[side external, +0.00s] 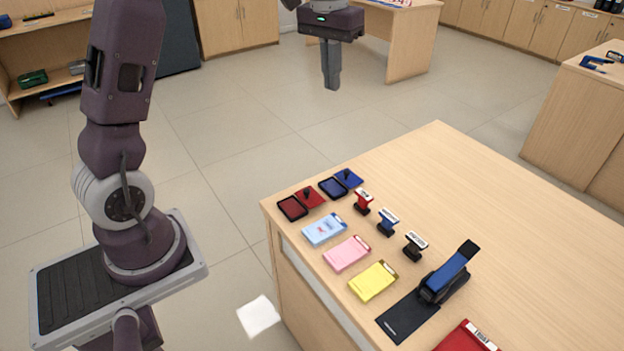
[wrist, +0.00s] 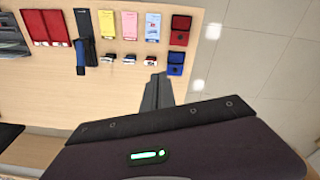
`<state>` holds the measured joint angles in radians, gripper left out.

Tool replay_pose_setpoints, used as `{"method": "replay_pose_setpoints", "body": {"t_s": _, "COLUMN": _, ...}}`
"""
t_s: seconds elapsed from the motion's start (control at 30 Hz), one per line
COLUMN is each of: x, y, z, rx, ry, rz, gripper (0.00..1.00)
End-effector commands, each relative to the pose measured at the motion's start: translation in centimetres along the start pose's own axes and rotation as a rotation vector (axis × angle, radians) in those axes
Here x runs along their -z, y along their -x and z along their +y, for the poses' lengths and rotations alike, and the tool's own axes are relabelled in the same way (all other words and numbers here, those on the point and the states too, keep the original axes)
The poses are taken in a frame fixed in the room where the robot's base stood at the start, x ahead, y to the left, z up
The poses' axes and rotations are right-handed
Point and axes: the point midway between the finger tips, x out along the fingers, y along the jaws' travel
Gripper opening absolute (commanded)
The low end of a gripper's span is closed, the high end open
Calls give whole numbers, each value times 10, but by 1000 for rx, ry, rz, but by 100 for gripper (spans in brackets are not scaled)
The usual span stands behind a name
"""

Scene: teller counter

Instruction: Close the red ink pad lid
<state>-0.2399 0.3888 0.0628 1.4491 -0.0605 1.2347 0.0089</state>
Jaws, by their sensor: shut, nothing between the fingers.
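The red ink pad (side external: 292,208) lies open near the left corner of the counter, and its red lid (side external: 313,200) is folded out beside it with a small dark tab on top. In the wrist view the red ink pad (wrist: 181,22) is at the upper right, with the red lid (wrist: 178,40) just below it. My gripper (side external: 331,87) is shut and empty, high above and beyond the counter's far edge, well apart from the pad. In the wrist view my gripper (wrist: 158,77) points toward the ink pads.
An open blue ink pad (side external: 332,188) lies right beside the red lid. Red, blue and black stamps (side external: 387,222) stand in a row nearby. Blue, pink and yellow pads (side external: 347,253) line the front edge.

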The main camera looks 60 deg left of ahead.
Motion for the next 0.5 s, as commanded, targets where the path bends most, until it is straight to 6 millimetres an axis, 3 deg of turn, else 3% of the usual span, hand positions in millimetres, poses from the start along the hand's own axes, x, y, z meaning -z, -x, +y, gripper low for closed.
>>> {"method": "replay_pose_setpoints", "body": {"t_s": 0.03, "x": 27, "y": -32, "z": -14, "rx": 7, "ry": 34, "rz": -54, "gripper": 0}}
{"method": "replay_pose_setpoints", "body": {"t_s": 0.1, "x": 57, "y": -77, "z": -35, "rx": 14, "ry": 76, "rz": -121, "gripper": 0}}
{"method": "replay_pose_setpoints", "body": {"t_s": 0.2, "x": 80, "y": -143, "z": -63, "rx": 19, "ry": 122, "rz": -205, "gripper": 0}}
{"method": "replay_pose_setpoints", "body": {"t_s": 0.3, "x": 86, "y": -194, "z": -82, "rx": 20, "ry": 152, "rz": -266, "gripper": 0}}
{"method": "replay_pose_setpoints", "body": {"t_s": 0.4, "x": 86, "y": -222, "z": -93, "rx": 20, "ry": 165, "rz": -298, "gripper": 0}}
{"method": "replay_pose_setpoints", "body": {"t_s": 0.5, "x": 84, "y": -234, "z": -96, "rx": 19, "ry": 170, "rz": -309, "gripper": 0}}
